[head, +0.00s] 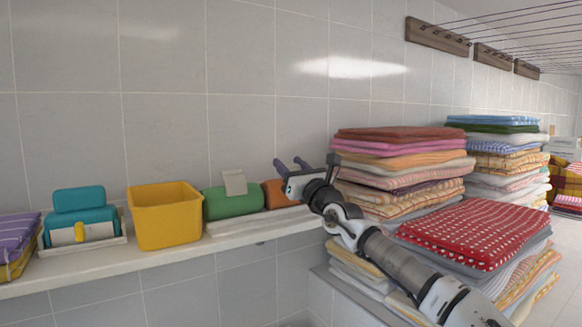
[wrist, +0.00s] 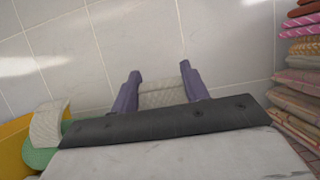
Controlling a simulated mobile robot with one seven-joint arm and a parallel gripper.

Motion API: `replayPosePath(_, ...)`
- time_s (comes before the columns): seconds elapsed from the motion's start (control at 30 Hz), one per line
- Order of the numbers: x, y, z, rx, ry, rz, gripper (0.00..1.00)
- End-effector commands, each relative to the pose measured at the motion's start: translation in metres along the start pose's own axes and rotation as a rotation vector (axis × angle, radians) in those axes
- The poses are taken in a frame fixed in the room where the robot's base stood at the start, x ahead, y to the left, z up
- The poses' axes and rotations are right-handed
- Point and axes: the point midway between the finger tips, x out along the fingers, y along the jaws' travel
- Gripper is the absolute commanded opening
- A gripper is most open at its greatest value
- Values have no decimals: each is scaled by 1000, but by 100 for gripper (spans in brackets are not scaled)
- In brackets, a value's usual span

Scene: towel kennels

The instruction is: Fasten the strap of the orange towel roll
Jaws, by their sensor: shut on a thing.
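The orange towel roll (head: 276,194) lies on the shelf against the tiled wall, its right part hidden behind my gripper. My gripper (head: 291,165) is above the roll's right end, its two purple fingers pointing up and toward the wall. In the wrist view, a pale beige strap (wrist: 162,94) sits between the fingers (wrist: 160,85), and the gripper is shut on it. The roll's body is hidden there behind the gripper. Where the strap meets the roll cannot be seen.
A green roll (head: 232,203) with a raised beige strap (head: 235,182) lies left of the orange one. Further left are a yellow bin (head: 166,220) and a teal box (head: 80,218). Tall towel stacks (head: 400,165) stand close on the right. The wall is right behind the shelf (head: 150,256).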

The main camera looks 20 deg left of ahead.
Motion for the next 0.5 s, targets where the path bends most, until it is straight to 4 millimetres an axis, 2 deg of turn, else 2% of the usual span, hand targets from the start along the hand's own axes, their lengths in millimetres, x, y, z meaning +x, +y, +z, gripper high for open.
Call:
replayPosePath(0.27,3,1,-2,-6,77,1,22)
replayPosePath(0.5,8,0,-8,-6,235,0,22)
